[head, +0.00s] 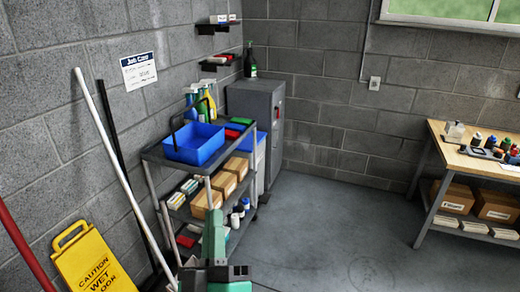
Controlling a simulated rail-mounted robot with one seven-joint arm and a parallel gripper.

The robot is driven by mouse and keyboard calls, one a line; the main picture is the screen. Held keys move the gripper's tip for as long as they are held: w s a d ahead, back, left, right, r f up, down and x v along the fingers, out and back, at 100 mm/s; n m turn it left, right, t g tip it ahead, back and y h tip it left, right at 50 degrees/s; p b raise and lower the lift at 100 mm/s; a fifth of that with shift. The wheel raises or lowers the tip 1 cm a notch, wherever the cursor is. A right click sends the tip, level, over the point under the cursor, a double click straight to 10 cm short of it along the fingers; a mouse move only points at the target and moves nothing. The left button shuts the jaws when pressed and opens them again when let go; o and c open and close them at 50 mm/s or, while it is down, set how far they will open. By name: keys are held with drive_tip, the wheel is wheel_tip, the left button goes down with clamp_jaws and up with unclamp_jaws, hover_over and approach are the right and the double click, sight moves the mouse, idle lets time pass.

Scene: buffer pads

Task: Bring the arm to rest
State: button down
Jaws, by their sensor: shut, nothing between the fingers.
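Green and dark parts of my own arm (215,245) rise at the bottom centre of the head view, in front of the lower end of the service cart. I cannot make out any gripper fingers; the arm runs out of the frame at the bottom edge. Nothing held by the arm shows.
A grey cart (190,158) holding a blue bin (195,147) and boxes stands just beyond my arm. A yellow caution sign (92,262) and leaning poles (118,160) are at left. A workbench (455,160) is at right. The floor (340,235) between is clear.

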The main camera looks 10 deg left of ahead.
drive_tip(key=s+d+r+m+h, duration=0.2)
drive_tip(key=s+d+r+m, duration=0.35)
drive_tip(key=r, duration=0.35)
drive_tip(key=s+d+r+m+h, duration=0.3)
drive_tip(key=s+d+r+m, duration=0.25)
drive_tip(key=r, duration=0.35)
wheel_tip(320, 180, up, 35)
drive_tip(key=y+p, duration=0.1)
drive_tip(key=p, duration=3.4)
drive_tip(key=shift+s+d+n, duration=0.2)
drive_tip(key=shift+s+n, duration=0.05)
drive_tip(key=shift+n, duration=0.15)
